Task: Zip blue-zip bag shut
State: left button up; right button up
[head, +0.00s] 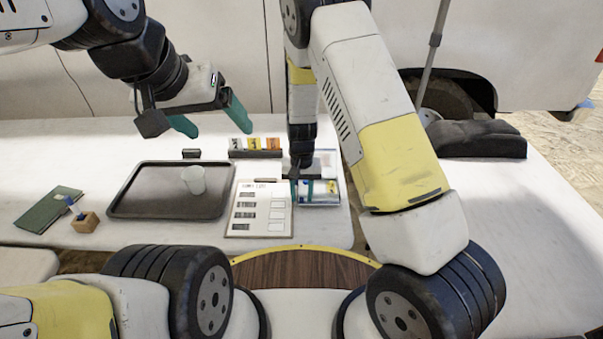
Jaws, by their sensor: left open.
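A clear flat bag with blue along its edges (325,198) lies on the white table right of the printed sheet. My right gripper (303,190) points down over the bag's left part and hides some of it. I cannot tell whether its teal fingers touch the bag or hold its zip, or how far the zip is shut. My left gripper (212,117) is open and empty, raised above the table behind the dark tray.
A dark tray (125,208) holds a pale cup (194,179). A printed sheet (240,228) lies beside it. A rack of coloured cards (255,153) stands behind. A green book (47,210) and a small wooden block (84,223) are at left. Dark gloves (477,140) lie at right.

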grip_shut()
jog(key=d, duration=1.1)
grip_release()
notch_tip(320, 180, up, 8)
dwell(0.3)
